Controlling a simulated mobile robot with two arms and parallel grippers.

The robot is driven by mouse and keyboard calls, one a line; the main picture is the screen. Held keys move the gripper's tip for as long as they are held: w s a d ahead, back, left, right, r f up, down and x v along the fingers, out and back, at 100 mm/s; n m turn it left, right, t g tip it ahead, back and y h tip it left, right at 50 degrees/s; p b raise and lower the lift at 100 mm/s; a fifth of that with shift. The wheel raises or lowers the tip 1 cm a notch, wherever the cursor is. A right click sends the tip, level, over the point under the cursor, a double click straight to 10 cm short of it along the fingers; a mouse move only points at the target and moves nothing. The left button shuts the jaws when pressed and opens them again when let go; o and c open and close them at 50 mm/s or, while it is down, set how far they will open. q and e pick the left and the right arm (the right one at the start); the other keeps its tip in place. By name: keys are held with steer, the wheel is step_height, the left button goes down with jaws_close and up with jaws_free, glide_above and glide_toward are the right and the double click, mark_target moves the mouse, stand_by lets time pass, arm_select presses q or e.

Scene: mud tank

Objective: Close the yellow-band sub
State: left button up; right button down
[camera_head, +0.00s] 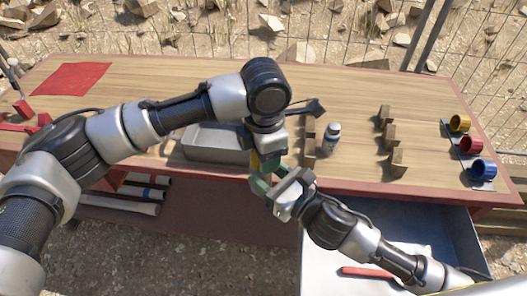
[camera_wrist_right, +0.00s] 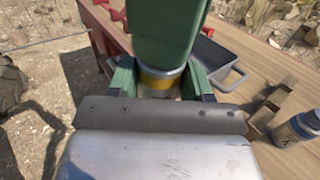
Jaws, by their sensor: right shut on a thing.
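The yellow-band sub shows in the right wrist view as a round piece with a yellow band (camera_wrist_right: 160,82), between the green fingers of my right gripper (camera_wrist_right: 160,90). In the head view a small patch of yellow (camera_head: 255,162) shows between my two grippers, in front of the bench edge. My right gripper (camera_head: 262,185) is shut on the sub from below right. My left gripper (camera_head: 264,158) points down just above it; its fingers are mostly hidden. A large green block above the band in the wrist view hides the sub's upper part.
A grey tray (camera_head: 212,155) sits behind the grippers on the wooden bench. A bottle (camera_head: 331,139) stands among wooden blocks (camera_head: 385,117). Yellow (camera_head: 460,123), red (camera_head: 470,145) and blue (camera_head: 483,170) cups are at right. An open drawer (camera_head: 455,235) holds a red bar.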

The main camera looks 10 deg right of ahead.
arm_select(q)
steer(key=shift+w, duration=0.15)
steer(key=o, duration=0.9)
steer(key=shift+r, duration=0.1)
steer(key=shift+r, duration=2.2)
steer(key=shift+c, duration=0.5)
